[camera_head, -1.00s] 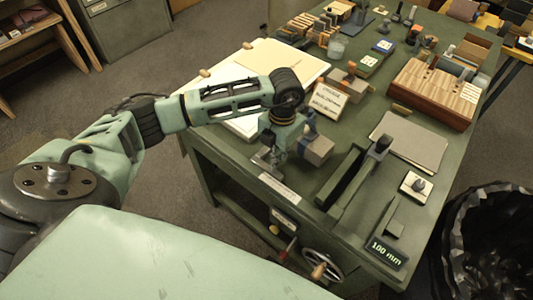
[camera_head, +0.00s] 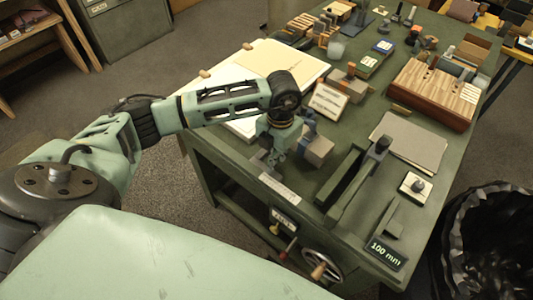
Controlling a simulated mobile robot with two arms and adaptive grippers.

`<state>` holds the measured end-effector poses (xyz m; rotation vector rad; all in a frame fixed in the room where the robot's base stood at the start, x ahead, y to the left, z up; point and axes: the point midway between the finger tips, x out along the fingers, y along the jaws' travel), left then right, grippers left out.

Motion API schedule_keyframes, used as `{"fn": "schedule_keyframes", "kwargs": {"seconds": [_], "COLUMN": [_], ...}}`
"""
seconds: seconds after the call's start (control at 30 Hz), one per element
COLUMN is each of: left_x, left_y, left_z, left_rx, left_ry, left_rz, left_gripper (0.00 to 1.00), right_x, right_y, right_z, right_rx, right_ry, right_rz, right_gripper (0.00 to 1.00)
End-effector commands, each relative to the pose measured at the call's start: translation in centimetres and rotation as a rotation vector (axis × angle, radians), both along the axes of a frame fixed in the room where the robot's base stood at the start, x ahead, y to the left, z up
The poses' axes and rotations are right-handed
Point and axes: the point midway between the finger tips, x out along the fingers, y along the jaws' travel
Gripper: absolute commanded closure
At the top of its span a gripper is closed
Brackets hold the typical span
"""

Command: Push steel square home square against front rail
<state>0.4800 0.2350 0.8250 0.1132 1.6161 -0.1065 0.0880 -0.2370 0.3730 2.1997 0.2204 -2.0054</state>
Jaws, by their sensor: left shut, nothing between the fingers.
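My left gripper (camera_head: 267,168) reaches down from my left arm at the front left edge of the green bench (camera_head: 310,190). Its fingers are shut and empty. A grey-tan block (camera_head: 318,151) with a blue-grey part behind it stands just right of the gripper; I cannot tell whether they touch. I cannot pick out the steel square for certain: it may be partly hidden by my gripper and wrist. The bench's front edge carries a pale label strip (camera_head: 280,189) just below the gripper; a separate front rail is not clear. My right gripper is not in view.
Right of the block lie a long dark bar fixture (camera_head: 345,180), a grey sheet pad (camera_head: 412,142) and a "100 mm" display (camera_head: 386,252). A small tilted card sign (camera_head: 329,99) stands behind. A handwheel (camera_head: 322,265) sticks out below the front edge.

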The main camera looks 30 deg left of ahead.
Motion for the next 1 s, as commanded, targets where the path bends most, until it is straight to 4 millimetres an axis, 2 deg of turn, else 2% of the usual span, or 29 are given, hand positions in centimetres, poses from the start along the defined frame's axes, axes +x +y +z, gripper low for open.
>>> {"fn": "schedule_keyframes", "kwargs": {"seconds": [0.03, 0.17, 0.8, 1.0], "left_x": [-0.4, -0.4, 0.8, 0.9], "left_y": [0.1, 0.1, -0.1, -0.1], "left_z": [-0.5, -0.3, 4.8, 4.9], "left_rx": [0.006, 0.006, 0.001, 0.000], "left_ry": [0.013, 0.013, 0.003, 0.003], "left_rz": [-0.001, -0.001, 0.000, 0.000], "left_gripper": [1.00, 1.00, 1.00, 1.00], "right_x": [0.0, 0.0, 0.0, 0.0], "right_y": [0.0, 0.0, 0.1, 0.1], "right_z": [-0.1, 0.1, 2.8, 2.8], "right_rx": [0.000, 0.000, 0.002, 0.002], "right_ry": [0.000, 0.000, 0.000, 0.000], "right_rz": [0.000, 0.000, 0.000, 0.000], "right_gripper": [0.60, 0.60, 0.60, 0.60]}}
